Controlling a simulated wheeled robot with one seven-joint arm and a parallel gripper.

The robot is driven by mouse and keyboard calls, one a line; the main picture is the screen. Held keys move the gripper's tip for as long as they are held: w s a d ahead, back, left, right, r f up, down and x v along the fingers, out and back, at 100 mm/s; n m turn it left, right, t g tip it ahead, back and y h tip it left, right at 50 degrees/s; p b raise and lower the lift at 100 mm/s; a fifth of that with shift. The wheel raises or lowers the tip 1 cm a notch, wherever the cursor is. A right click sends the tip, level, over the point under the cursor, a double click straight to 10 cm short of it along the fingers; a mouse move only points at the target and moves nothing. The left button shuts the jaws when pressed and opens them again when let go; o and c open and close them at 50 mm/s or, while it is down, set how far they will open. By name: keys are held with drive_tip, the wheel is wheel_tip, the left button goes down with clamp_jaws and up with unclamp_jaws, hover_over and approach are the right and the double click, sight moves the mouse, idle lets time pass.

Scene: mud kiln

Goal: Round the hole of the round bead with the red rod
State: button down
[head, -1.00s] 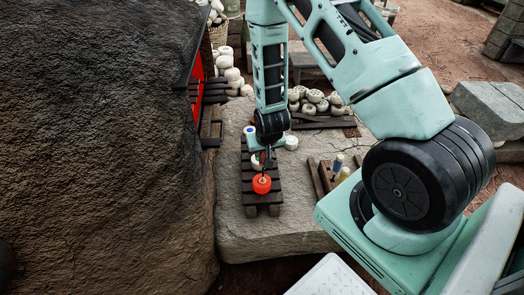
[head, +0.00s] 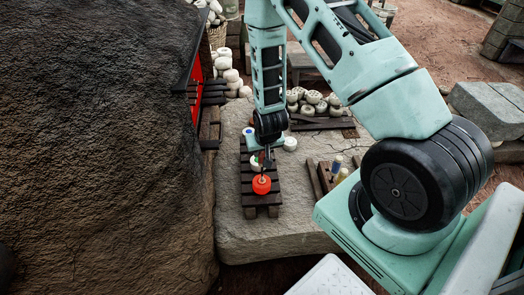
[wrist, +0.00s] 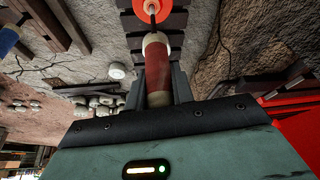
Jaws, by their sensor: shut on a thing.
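The round bead (head: 261,185) glows orange-red and sits at the near end of a dark slatted rack (head: 248,200). It also shows at the top of the wrist view (wrist: 140,8). My gripper (head: 266,157) is shut on the red rod (wrist: 160,66), which has a red grip and pale ends, and points down at the bead. I cannot tell how deep the tip goes. The rod is mostly hidden in the head view.
A pale bead (head: 254,160) and a blue-centred one (head: 248,132) lie farther back on the rack. A white bead (head: 290,144) lies on the stone slab (head: 235,235). A wooden holder with a blue rod (head: 335,171) stands right; the dark kiln wall (head: 100,150) rises left.

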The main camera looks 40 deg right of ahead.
drive_tip(key=shift+w+a, duration=0.3)
drive_tip(key=shift+w, duration=0.1)
idle(0.5)
drive_tip(key=shift+s+a+p, duration=0.15)
drive_tip(key=shift+a+p, duration=0.25)
drive_tip(key=shift+p, duration=0.1)
idle(0.4)
drive_tip(key=shift+s+d, duration=0.25)
drive_tip(key=shift+d, duration=0.1)
idle(0.7)
drive_tip(key=shift+r, duration=0.25)
drive_tip(key=shift+r+p, duration=1.5)
drive_tip(key=shift+r, duration=0.15)
drive_tip(key=shift+r+p, duration=1.45)
drive_tip(key=shift+r, duration=0.2)
